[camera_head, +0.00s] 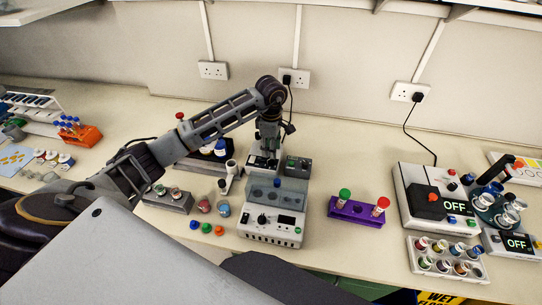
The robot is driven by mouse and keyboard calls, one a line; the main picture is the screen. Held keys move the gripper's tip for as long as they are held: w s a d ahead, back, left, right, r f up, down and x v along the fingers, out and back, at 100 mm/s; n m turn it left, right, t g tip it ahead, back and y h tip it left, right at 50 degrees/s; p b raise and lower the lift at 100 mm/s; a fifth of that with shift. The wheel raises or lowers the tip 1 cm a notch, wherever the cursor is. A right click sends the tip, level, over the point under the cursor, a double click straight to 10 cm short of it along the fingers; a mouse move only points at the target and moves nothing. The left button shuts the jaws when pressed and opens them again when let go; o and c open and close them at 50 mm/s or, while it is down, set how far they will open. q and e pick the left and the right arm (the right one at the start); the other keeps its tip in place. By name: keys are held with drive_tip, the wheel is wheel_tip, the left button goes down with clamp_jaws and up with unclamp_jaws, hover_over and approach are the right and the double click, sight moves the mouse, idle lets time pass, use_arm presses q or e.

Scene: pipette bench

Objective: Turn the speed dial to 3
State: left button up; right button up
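A white device (270,233) with a blue-grey lid (277,191) stands in the middle of the bench. A black round dial (262,218) and a small dark display sit on its front panel; the dial's setting is too small to read. My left gripper (267,150) points down behind this device, over a small unit (262,163), apart from the black dial. Whether it touches the small unit, and whether its fingers are open or shut, I cannot tell. The small unit's top is partly hidden by the gripper. My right gripper is not in view.
A grey box (297,167) stands right of the small unit. A purple rack (357,211) with green- and red-capped tubes stands to the right. Farther right are a white device reading OFF (404,196) and a vial tray (420,270). Bench space behind the purple rack is clear.

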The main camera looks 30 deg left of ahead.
sight(271, 161)
use_arm(q)
drive_tip(key=shift+f+p, duration=0.55)
drive_tip(key=shift+f, duration=2.1)
drive_tip(key=shift+c, duration=0.4)
drive_tip(key=c, duration=0.7)
